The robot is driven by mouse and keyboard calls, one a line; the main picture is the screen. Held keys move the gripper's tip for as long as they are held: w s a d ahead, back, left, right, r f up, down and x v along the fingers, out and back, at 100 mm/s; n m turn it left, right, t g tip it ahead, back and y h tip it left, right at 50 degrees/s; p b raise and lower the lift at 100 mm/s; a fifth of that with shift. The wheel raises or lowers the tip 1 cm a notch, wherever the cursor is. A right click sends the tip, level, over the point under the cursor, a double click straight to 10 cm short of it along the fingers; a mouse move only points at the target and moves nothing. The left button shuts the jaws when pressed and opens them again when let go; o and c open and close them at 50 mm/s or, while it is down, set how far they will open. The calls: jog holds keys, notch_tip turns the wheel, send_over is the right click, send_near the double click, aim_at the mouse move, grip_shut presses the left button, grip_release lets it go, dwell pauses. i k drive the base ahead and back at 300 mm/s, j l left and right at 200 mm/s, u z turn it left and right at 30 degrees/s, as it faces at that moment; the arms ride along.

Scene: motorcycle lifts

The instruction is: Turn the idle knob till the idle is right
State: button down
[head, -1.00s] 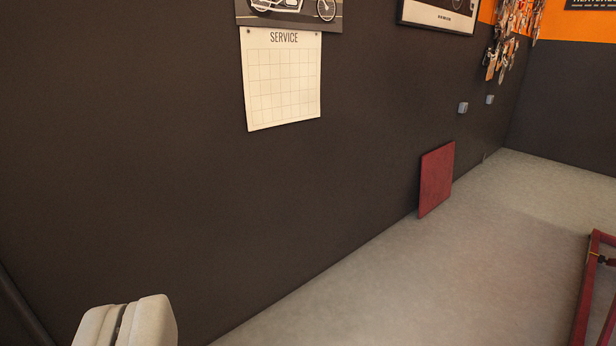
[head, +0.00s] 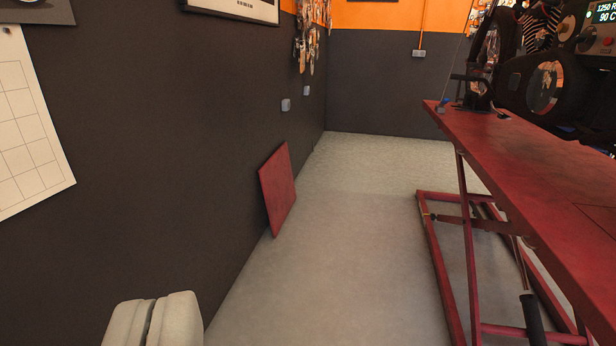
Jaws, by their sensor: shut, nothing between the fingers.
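My gripper (head: 153,318) shows at the lower left of the head view. Its two pale fingers are shut together with nothing between them, in the air over the floor near the dark wall. No idle knob can be made out. At the upper right, dark motorcycle parts (head: 553,88) stand on a red lift table (head: 530,155). A small lit display (head: 606,12), partly cut off by the picture's edge, shows figures that seem to read 1250 and 90. My gripper is well to the left of the lift and apart from it.
The lift's red base frame (head: 437,265) and legs stand on the floor at right. A red panel (head: 277,190) leans against the left wall. A calendar (head: 28,125) hangs at far left. The grey floor (head: 345,235) between wall and lift is clear.

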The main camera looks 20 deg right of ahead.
aim_at(561, 28)
jog(key=i+z, duration=0.25)
jog(key=z, duration=0.2)
jog(key=i+j+z, duration=0.1)
jog(key=i+z, duration=0.15)
jog(key=z, duration=0.2)
jog(key=i+j+z, duration=0.15)
jog(key=z, duration=0.25)
jog(key=i+j+z, duration=0.25)
jog(key=z, duration=0.2)
jog(key=i+j+z, duration=0.25)
jog(key=k, duration=0.05)
